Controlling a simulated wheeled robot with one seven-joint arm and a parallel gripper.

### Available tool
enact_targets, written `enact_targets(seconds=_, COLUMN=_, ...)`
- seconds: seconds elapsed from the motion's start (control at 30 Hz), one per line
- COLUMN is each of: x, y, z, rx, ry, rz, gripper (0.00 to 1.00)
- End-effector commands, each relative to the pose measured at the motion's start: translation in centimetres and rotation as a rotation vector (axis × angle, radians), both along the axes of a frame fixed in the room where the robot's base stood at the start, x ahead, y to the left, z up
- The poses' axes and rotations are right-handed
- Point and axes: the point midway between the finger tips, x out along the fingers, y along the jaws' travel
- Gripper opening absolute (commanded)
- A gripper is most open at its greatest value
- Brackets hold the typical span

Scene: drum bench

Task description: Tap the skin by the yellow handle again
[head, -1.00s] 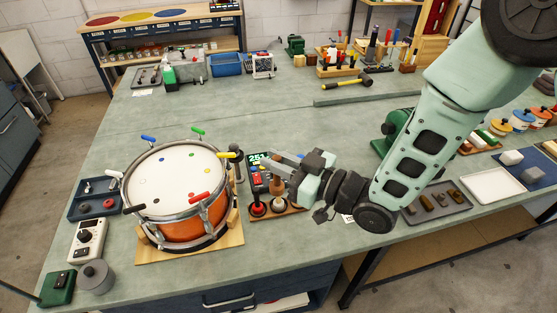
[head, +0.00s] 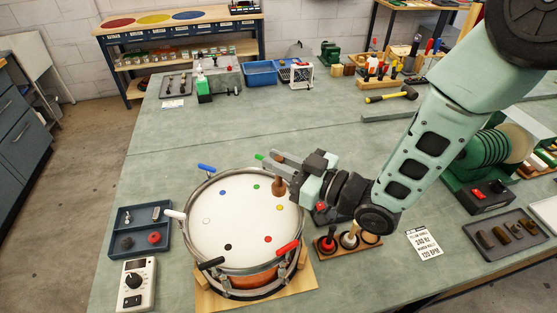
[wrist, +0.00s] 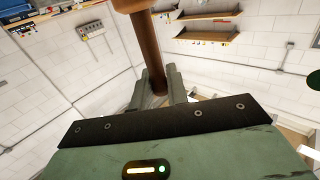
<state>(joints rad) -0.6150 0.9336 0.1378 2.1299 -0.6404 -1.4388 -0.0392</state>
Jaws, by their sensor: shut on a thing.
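The drum has a white skin (head: 235,225) with coloured dots, an orange shell (head: 255,281) and a metal rim with coloured handles. A yellow dot (head: 280,208) lies near the skin's right side. The yellow handle is not visible; my gripper and arm cover that part of the rim. My gripper (head: 285,170) is shut on a brown mallet (head: 280,188), over the skin's far right edge. The mallet's lower end appears just above the yellow dot in the picture; I cannot tell whether it touches the skin. In the wrist view the brown mallet (wrist: 151,50) stands between my fingers.
Around the rim stick out blue (head: 206,168), green (head: 260,157), white (head: 174,214), black (head: 211,263) and red (head: 287,247) handles. A mallet rack (head: 350,245) stands right of the drum. A blue tray (head: 141,230) and white meter (head: 136,285) stand left.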

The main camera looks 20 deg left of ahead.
Motion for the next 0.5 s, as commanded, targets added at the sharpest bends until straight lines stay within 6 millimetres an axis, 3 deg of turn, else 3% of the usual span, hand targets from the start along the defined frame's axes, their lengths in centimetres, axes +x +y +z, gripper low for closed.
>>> enact_targets(seconds=0.43, x=0.1, y=0.0, z=-2.8, rx=0.001, ry=0.000, rz=-0.001, gripper=0.00)
enact_targets(seconds=0.5, x=0.0, y=0.0, z=-2.3, rx=0.001, ry=-0.001, rz=-0.001, gripper=0.00)
